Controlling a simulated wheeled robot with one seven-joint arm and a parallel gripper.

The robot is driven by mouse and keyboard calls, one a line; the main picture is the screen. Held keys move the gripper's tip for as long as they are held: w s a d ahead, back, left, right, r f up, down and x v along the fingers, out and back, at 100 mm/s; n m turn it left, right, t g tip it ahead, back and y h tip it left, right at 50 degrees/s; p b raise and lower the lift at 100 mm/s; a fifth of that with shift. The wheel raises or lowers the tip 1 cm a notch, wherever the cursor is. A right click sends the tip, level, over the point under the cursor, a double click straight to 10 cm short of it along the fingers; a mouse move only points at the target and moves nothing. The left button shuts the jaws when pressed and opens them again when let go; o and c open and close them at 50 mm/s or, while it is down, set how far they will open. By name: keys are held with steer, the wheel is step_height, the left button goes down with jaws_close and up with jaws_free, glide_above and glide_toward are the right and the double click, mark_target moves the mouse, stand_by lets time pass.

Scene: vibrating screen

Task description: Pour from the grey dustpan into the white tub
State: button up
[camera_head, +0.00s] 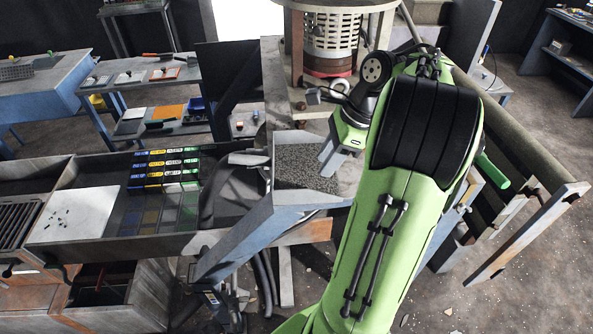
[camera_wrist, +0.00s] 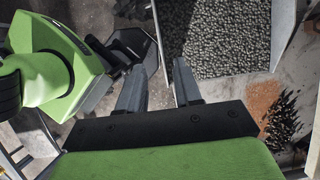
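My gripper (camera_head: 333,156) hangs over the right part of a blue-grey metal chute holding dark gravel. In the wrist view my gripper's two dark fingers (camera_wrist: 159,68) stand apart, with no held object visible between them. The chute's gravel (camera_wrist: 228,38) lies beyond and to the right of the fingers; it also shows in the head view (camera_head: 305,165). I cannot make out a grey dustpan in either view. I cannot make out a white tub either; my arm covers much of the head view's right half.
A white perforated drum (camera_head: 331,35) stands behind the chute. A long tray at left holds a white board (camera_head: 76,214) and rows of coloured labelled blocks (camera_head: 165,168). A blue table (camera_head: 40,80) stands at far left. Brown grains (camera_wrist: 262,100) and dark bits lie at right.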

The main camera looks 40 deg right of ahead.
mark_target(308, 189)
steer(key=b+x, duration=0.4)
steer(key=x, duration=0.3)
steer(key=shift+a+f, duration=0.25)
steer(key=shift+f, duration=0.05)
steer(key=b+x, duration=0.3)
steer(key=x, duration=0.1)
steer(key=shift+w+a+f, duration=0.1)
steer(key=shift+w+f, duration=0.2)
steer(key=shift+f, duration=0.05)
steer(key=shift+s+r, duration=0.1)
steer(key=shift+r, duration=0.05)
jaws_close()
